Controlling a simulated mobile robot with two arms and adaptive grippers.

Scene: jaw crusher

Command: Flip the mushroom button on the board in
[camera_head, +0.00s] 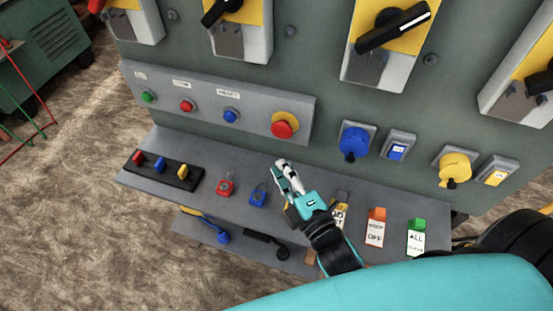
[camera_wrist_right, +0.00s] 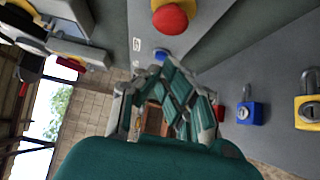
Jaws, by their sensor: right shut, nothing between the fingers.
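The red mushroom button (camera_head: 282,128) sits on a round yellow base, at the right end of the grey button panel (camera_head: 207,118). In the right wrist view the mushroom button (camera_wrist_right: 171,18) shows at the top, beyond the fingers. My right gripper (camera_head: 284,165) is shut and empty. It is below the mushroom button in the head view, over the grey shelf, pointing up toward the panel, with a visible gap. In the right wrist view my right gripper (camera_wrist_right: 160,78) fills the middle, its fingers partly overlapping. My left gripper is in neither view.
Green, red and blue buttons (camera_head: 231,115) line the panel's left. The shelf holds red and blue padlocks (camera_head: 258,196), a rack of coloured pieces (camera_head: 163,170) and tags (camera_head: 375,228). Blue and yellow sockets (camera_head: 354,141) stick out at right. Rotary switches (camera_head: 393,26) stand above.

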